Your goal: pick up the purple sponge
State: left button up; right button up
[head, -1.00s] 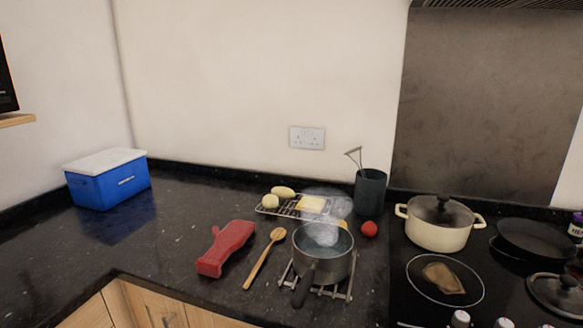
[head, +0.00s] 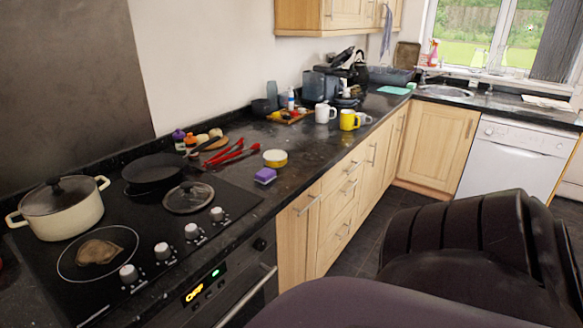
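The purple sponge (head: 265,175) lies on the dark granite counter (head: 300,160), near its front edge and just right of the hob. A round yellow tin or dish (head: 275,158) stands right behind it. Nothing covers the sponge. Neither gripper shows in the head view, so I cannot see whether they are open or shut. A large dark shape at the lower right looks like part of my own arm.
Red tongs (head: 230,156) lie left of the sponge. A glass lid (head: 188,197), a black pan (head: 155,172) and a cream pot (head: 62,207) are on the hob. A yellow mug (head: 349,121) and white mug (head: 323,113) stand farther back. Counter right of the sponge is fairly clear.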

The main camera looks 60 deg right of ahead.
aim_at(265, 175)
jog(key=k+z, duration=0.1)
jog(key=z, duration=1.7)
jog(key=i+l, duration=0.35)
jog(key=i+l+u, duration=0.1)
jog(key=i+l, duration=0.25)
jog(key=l, duration=0.1)
